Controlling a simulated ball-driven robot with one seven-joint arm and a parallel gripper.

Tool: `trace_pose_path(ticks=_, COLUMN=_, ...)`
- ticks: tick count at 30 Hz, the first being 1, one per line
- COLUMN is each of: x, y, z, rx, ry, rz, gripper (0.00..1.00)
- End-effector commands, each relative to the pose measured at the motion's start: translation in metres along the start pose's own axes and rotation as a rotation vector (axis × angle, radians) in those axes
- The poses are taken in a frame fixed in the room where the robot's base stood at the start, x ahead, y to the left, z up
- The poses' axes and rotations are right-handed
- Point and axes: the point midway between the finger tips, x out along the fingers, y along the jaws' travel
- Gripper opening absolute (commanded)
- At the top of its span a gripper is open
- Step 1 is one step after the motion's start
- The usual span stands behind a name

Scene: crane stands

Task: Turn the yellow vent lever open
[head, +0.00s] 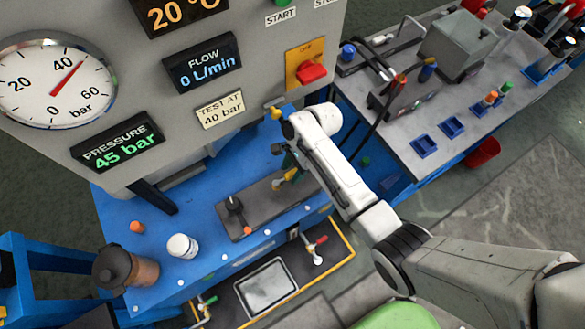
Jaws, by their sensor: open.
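A yellow lever (290,175) shows on the far end of a dark grey valve block (262,205) on the blue bench. It is small and partly covered, so its exact angle is hard to tell. My white arm reaches in from the lower right. My gripper (287,158) is open, above and very close to the lever. Its fingers are small and partly hidden by the arm, and I cannot tell whether they touch the lever. A black knob (234,204) stands on the near end of the same block.
The pressure display (118,142) reads 45 bar, and the dial gauge (55,82) stands above it. A red switch (311,71) is on the panel. A brown jar (130,270) and white cap (182,246) stand on the bench's left. A second bench (455,90) is at right.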

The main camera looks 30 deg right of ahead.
Motion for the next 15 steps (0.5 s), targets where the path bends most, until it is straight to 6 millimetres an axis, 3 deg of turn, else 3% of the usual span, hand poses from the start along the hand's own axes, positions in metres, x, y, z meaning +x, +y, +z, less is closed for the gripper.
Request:
trace_pose_path(ticks=5, x=-0.0002, y=-0.0002, z=0.0, rx=0.0, ry=0.0, rz=0.0, gripper=0.47)
trace_pose_path(ticks=15, x=-0.0004, y=-0.0002, z=-0.0001, rx=0.0, ry=0.0, rz=-0.001, gripper=0.14)
